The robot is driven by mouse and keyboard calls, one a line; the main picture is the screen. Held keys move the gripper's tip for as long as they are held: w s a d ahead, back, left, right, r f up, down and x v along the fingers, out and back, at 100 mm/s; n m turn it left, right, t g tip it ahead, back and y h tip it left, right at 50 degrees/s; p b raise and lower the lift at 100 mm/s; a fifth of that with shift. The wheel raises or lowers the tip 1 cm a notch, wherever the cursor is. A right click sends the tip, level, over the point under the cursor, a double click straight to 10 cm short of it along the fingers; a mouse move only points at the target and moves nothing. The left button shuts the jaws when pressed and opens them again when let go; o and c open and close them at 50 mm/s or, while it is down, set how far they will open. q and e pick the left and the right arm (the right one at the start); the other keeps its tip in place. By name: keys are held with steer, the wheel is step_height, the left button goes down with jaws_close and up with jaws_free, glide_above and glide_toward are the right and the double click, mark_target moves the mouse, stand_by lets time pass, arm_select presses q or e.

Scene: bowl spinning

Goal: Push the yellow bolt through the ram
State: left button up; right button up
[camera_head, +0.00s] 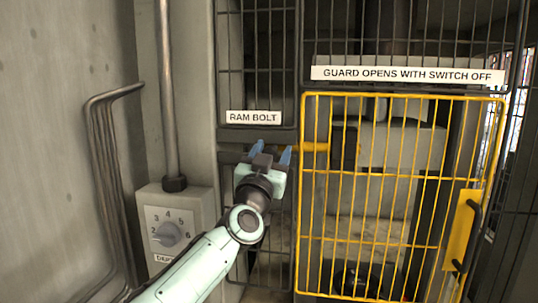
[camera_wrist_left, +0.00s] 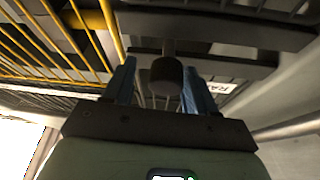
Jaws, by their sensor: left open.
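The yellow bolt (camera_head: 312,147) shows in the head view as a short horizontal bar. It runs from beside my left gripper toward the dark and grey ram block (camera_head: 400,146) behind the guard. My left gripper (camera_head: 271,154) is open at the bolt's left end, under the RAM BOLT label (camera_head: 253,117). In the left wrist view, a dark round knob (camera_wrist_left: 166,76) sits between the two blue fingers, with gaps on both sides. The bolt's far end is hard to make out behind the mesh. My right gripper is not in view.
A yellow mesh guard (camera_head: 385,173) stands shut on the right, with a dark handle (camera_head: 468,235). Dark mesh panels (camera_head: 255,60) surround the bolt.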

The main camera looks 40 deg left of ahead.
arm_select(q)
steer(key=shift+w, duration=0.15)
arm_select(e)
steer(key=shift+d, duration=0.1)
arm_select(q)
steer(key=shift+s+f, duration=0.15)
steer(key=shift+s, duration=0.05)
steer(key=shift+s+f+b, duration=0.15)
steer(key=shift+s+b, duration=0.1)
steer(key=shift+b, duration=0.05)
steer(key=b+v, duration=0.4)
steer(key=v, duration=0.8)
steer(key=shift+s+d+b, duration=0.2)
steer(key=shift+d+b, duration=0.1)
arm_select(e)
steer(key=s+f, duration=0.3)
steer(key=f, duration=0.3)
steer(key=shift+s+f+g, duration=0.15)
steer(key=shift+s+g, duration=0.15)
